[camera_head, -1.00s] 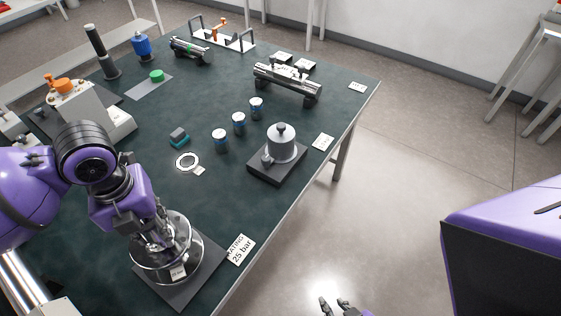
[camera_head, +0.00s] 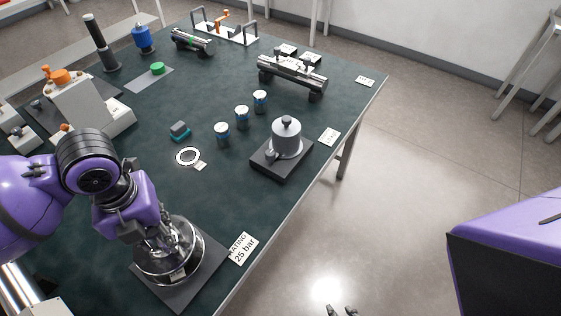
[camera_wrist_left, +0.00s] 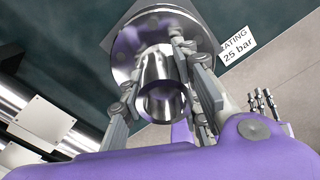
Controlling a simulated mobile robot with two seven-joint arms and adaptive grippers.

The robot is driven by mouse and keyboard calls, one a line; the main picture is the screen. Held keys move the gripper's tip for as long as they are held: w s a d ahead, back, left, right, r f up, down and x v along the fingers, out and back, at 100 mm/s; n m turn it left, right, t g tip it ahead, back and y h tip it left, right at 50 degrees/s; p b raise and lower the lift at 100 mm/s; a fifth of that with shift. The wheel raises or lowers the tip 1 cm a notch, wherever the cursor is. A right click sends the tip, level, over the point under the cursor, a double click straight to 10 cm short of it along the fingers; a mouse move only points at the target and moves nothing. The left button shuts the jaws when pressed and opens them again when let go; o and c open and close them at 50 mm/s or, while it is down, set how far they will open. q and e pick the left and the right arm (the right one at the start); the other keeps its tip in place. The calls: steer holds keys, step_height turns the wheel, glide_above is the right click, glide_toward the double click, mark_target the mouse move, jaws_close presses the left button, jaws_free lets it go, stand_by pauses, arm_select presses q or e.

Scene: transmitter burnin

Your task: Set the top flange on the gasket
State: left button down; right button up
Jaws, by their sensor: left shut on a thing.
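My left gripper (camera_head: 160,241) is shut on the neck of the shiny metal top flange (camera_head: 170,262). The left wrist view shows the fingers (camera_wrist_left: 155,85) on either side of this neck and the round flange disc (camera_wrist_left: 128,50) beyond it. The flange is over a dark square base plate (camera_head: 213,250) at the table's near edge. The gasket under it is hidden, so I cannot tell whether they touch. A flat pale ring (camera_head: 178,157) lies apart on the table. My right gripper (camera_head: 342,311) barely shows at the bottom edge, its tips apart and empty.
A "RATING 25 bar" card (camera_head: 243,249) lies beside the plate. A grey domed part on a dark base (camera_head: 270,168) and several small blue-banded cans (camera_head: 222,134) stand farther back. The table edge and open floor are to the right.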

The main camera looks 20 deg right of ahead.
arm_select(q)
steer(key=shift+d+r+p, duration=0.1)
steer(key=shift+r+p, duration=0.05)
steer(key=shift+p, duration=0.75)
arm_select(e)
steer(key=shift+w+r+t, duration=0.3)
steer(key=shift+w+r, duration=1)
steer(key=shift+r, duration=0.1)
stand_by(0.5)
arm_select(q)
steer(key=shift+f+b, duration=0.3)
steer(key=shift+f, duration=0.9)
arm_select(e)
steer(key=shift+s+f, duration=0.4)
steer(key=shift+f, duration=0.15)
arm_select(q)
steer(key=c, duration=1.2)
jaws_free()
steer(key=shift+s, duration=0.15)
steer(key=shift+r, duration=0.4)
step_height(320, 180, up, 10)
steer(key=shift+r, duration=0.55)
arm_select(e)
steer(key=shift+w+a+r, duration=0.15)
steer(key=shift+w, duration=0.5)
steer(key=shift+w+a+r, duration=0.1)
steer(key=shift+w+r, duration=0.05)
steer(key=shift+w, duration=0.45)
